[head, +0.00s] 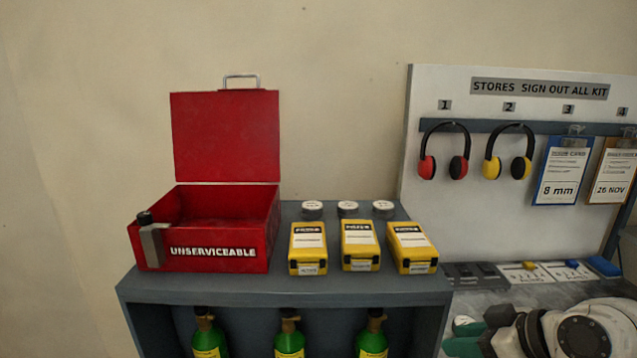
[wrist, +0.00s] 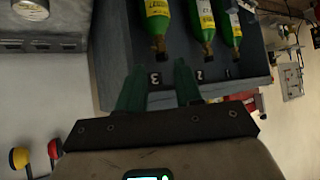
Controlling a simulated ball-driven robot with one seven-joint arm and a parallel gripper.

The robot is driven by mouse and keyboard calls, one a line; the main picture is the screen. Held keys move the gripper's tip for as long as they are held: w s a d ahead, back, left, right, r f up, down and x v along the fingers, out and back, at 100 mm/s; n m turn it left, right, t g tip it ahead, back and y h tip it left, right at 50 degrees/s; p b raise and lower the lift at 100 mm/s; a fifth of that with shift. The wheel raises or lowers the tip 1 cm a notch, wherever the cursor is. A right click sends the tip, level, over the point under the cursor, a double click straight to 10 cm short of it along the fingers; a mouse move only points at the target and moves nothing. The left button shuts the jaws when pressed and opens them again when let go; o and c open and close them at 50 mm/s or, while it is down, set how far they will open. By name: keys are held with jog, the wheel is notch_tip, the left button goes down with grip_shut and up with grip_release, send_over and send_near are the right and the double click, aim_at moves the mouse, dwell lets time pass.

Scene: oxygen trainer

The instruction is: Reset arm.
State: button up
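My gripper (wrist: 160,80) shows in the wrist view with its two dark green fingers apart. Nothing is held between them; a dark surface with a number 3 label shows through the gap. In the head view, part of my arm (head: 585,335) is at the lower right, with green finger parts (head: 463,340) at its left end. The arm is low, beside the right end of the grey shelf unit (head: 330,291) and in front of the counter. The lower part of the arm is cut off by the frame.
An open red box (head: 205,256) marked UNSERVICEABLE and several yellow cases (head: 360,242) stand on the shelf unit. Green cylinders (head: 289,340) are beneath. A board (head: 440,95) with ear defenders (head: 510,150) and cards is behind my arm. Small items (head: 525,273) lie on the counter.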

jog(key=s+f+m+g+h, duration=0.45)
jog(key=s+f+m, duration=0.25)
jog(key=s+f, duration=1.55)
jog(key=s+d+f+m+g+h, duration=0.1)
jog(key=s+d+f+g+h, duration=0.1)
jog(key=s, duration=0.9)
jog(key=shift+d+f+m+b, duration=0.3)
jog(key=shift+d+f, duration=0.4)
